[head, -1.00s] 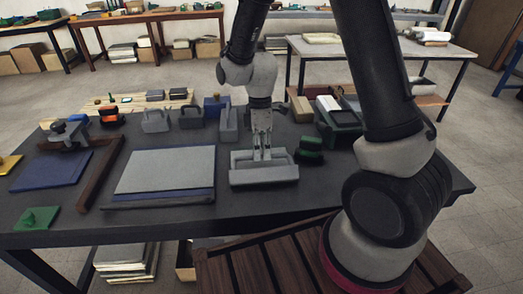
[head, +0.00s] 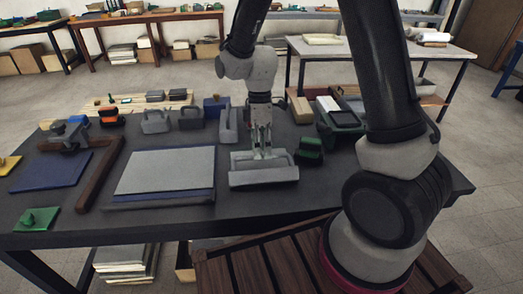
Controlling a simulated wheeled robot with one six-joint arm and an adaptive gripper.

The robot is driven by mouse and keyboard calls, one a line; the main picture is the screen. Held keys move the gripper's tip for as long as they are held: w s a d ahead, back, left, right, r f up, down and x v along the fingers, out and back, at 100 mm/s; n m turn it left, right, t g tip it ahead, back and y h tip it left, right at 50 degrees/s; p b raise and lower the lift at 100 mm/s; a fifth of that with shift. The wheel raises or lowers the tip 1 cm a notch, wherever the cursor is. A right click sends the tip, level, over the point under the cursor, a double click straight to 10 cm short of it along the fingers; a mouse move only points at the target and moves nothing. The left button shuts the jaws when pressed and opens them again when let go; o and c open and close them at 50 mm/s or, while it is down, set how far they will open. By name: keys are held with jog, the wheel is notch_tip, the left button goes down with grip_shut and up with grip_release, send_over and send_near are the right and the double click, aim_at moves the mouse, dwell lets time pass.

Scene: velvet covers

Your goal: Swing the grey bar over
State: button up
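A grey trough-like piece (head: 240,180) lies near the front of the dark table, right of the flat grey panel. A grey bar (head: 283,174) seems to run along its front side. I cannot clearly tell the bar from the rest of the piece. My gripper (head: 262,156) points down over the middle of this piece, its fingertips at or just behind the bar. Two fingers show with a small gap between them. Whether they touch or hold anything is too small to tell.
A green block (head: 309,152) stands close at the right. A grey panel on a blue cover (head: 165,171) lies at the left. Grey upright pieces (head: 228,126) and a green box (head: 341,123) stand behind.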

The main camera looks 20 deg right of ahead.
notch_tip(320, 180, up, 10)
jog(key=w, duration=0.2)
jog(key=shift+d+r, duration=0.2)
jog(key=shift+r, duration=0.05)
jog(key=s+d+r+m+t, duration=0.3)
jog(key=s+d+r+m, duration=0.3)
jog(key=s+d+m, duration=0.2)
jog(key=s+d+r+m+t, duration=0.3)
jog(key=s+d+r+m, duration=0.3)
jog(key=s, duration=0.5)
jog(key=shift+d+r+m+t, duration=0.3)
jog(key=shift+d+r+m, duration=0.05)
jog(key=shift+d+m, duration=0.6)
